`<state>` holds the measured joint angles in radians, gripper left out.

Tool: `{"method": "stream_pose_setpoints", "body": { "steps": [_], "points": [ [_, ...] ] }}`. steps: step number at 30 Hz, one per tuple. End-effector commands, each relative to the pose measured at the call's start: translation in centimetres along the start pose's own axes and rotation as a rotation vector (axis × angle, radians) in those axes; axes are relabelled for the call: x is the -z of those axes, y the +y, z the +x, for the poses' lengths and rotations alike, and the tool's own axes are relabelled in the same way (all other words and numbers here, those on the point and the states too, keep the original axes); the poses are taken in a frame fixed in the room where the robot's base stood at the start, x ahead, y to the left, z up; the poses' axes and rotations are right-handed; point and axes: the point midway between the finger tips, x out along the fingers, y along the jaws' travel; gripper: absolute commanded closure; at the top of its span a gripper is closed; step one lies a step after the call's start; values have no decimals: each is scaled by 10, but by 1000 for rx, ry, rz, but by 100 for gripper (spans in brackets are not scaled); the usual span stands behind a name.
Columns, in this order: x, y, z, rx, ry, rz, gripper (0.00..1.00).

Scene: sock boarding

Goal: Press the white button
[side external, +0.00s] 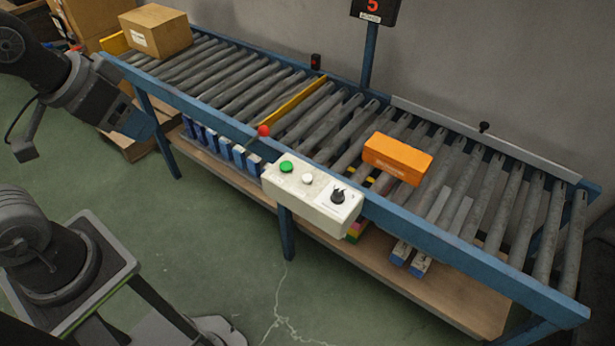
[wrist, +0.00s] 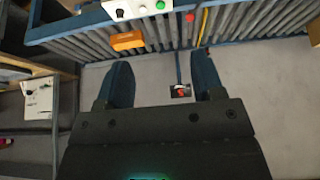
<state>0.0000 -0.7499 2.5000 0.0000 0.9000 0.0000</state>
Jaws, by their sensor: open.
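A cream control box (side external: 312,198) is fixed to the front rail of the roller conveyor. On it sit a green button (side external: 286,167), the white button (side external: 307,179) to its right, and a black knob (side external: 338,196). In the wrist view the control box (wrist: 128,13) is at the top edge, with the white button (wrist: 144,10) between the knob and the green button (wrist: 161,5). My gripper (wrist: 165,75) is open and empty, its two blue fingers apart. In the side view my gripper (side external: 146,124) is at the left, well away from the box.
The conveyor (side external: 440,239) carries an orange box (side external: 397,157) behind the control box and a cardboard box (side external: 155,31) at the far left end. A lever with a red ball (side external: 263,131) stands just left of the green button. The floor in front is open.

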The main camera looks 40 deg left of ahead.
Motion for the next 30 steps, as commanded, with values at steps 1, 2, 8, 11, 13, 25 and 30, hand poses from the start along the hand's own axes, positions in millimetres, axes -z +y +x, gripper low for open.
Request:
{"method": "stream_pose_setpoints", "body": {
  "steps": [1, 2, 8, 11, 13, 25, 30],
  "points": [
    [0, 0, 0, 0, 0, 0, 38],
    [0, 0, 0, 0, 0, 0, 38],
    [1, 0, 0, 0, -1, 0, 46],
    [6, 1, 1, -2, -9, 0, 55],
    [15, 2, 3, -4, -23, 0, 62],
    [102, 18, 50, -22, -160, -3, 100],
    [135, 29, 89, -27, -220, -4, 100]
  ]
}}
